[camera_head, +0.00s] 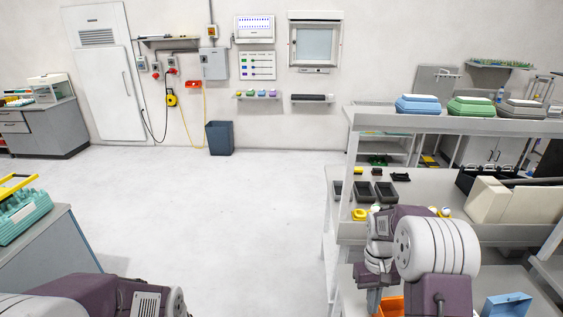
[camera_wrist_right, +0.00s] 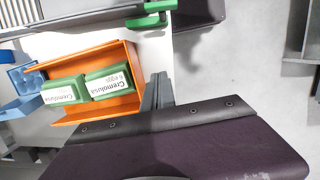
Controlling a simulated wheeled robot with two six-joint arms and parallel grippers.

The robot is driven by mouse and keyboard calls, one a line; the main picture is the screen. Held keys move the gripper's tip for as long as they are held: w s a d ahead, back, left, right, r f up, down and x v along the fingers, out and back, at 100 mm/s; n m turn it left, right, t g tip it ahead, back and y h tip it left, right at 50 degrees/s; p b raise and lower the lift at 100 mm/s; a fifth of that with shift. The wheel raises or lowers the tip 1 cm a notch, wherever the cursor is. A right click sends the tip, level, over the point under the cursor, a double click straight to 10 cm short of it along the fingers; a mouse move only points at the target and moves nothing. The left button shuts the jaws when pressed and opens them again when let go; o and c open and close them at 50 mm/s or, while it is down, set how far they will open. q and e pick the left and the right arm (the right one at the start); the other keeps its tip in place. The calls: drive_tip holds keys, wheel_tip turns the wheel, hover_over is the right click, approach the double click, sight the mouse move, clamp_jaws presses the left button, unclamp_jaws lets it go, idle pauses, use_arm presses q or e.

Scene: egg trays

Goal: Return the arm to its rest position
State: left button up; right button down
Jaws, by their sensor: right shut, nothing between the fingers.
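My right arm (camera_head: 437,247) is bent over the bench at the right in the head view. My right gripper (camera_head: 374,300) points down beside an orange crate (camera_head: 393,305), which is mostly hidden behind the arm. In the right wrist view the fingers (camera_wrist_right: 160,88) are together and empty, just beside the wall of the orange crate (camera_wrist_right: 130,60). Two green egg cartons (camera_wrist_right: 108,84) with white labels lie in that crate. My left arm (camera_head: 120,296) shows at the bottom left; its gripper is out of the frame.
A blue box (camera_head: 506,304) stands right of the crate. A shelf (camera_head: 460,125) with blue, green and grey egg boxes rises behind my right arm. Dark bins (camera_head: 362,192) and a cream machine (camera_head: 500,208) stand on the bench. The floor (camera_head: 220,215) at centre is clear.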

drive_tip(key=s+a+r+n+t, duration=0.1)
drive_tip(key=s+a+r+t, duration=0.1)
drive_tip(key=s+a+r, duration=0.4)
drive_tip(key=s+a+f+m+t, duration=0.1)
drive_tip(key=s+a+f, duration=0.2)
drive_tip(key=s, duration=0.3)
drive_tip(key=shift+a+f+t, duration=0.25)
drive_tip(key=shift+f+t, duration=0.05)
drive_tip(key=shift+f, duration=0.45)
drive_tip(key=shift+s, duration=0.15)
